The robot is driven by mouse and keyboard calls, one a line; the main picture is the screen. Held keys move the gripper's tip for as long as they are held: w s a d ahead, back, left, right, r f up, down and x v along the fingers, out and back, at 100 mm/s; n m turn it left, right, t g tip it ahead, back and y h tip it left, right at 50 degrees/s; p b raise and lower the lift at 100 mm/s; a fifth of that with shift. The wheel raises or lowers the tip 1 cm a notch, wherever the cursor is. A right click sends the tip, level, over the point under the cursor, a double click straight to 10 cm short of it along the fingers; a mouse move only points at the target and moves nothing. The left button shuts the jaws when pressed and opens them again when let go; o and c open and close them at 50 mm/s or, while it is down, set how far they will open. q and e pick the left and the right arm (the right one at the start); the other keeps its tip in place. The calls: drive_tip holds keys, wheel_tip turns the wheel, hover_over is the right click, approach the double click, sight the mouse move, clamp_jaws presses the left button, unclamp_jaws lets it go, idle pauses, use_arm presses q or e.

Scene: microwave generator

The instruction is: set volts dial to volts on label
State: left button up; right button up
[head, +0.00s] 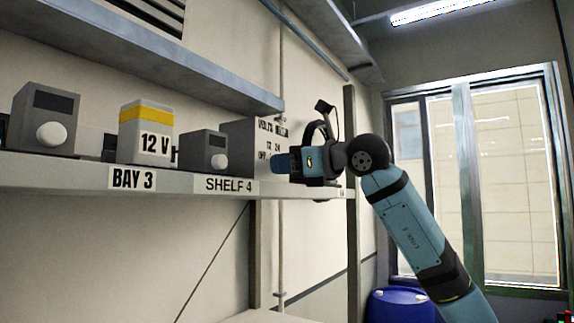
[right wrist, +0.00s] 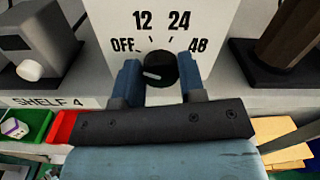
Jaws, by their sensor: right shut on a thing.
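The volts dial is a black round knob (right wrist: 160,69) on a pale panel (right wrist: 205,18) marked OFF, 12, 24 and 48. A white line on the knob's left half points roughly toward OFF. My right gripper (right wrist: 159,84), also in the head view (head: 284,163), is shut on the knob, one blue finger on each side. In the head view the panel's box (head: 240,138) stands on the shelf; my gripper hides the knob there. A white box with a yellow band (head: 146,132) reads 12 V. My left gripper is not in view.
Two grey boxes with white knobs, one at far left (head: 46,118) and one beside the panel (head: 203,151), stand on the shelf (head: 70,176). A brown object (right wrist: 290,35) stands right of the panel. Green (right wrist: 28,124) and red (right wrist: 62,127) bins lie below.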

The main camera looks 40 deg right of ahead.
drive_tip(key=m+b, duration=0.4)
drive_tip(key=m, duration=0.4)
drive_tip(key=shift+d+b, duration=0.1)
drive_tip(key=shift+b, duration=0.2)
drive_tip(key=shift+m, duration=0.3)
drive_tip(key=o, duration=0.9)
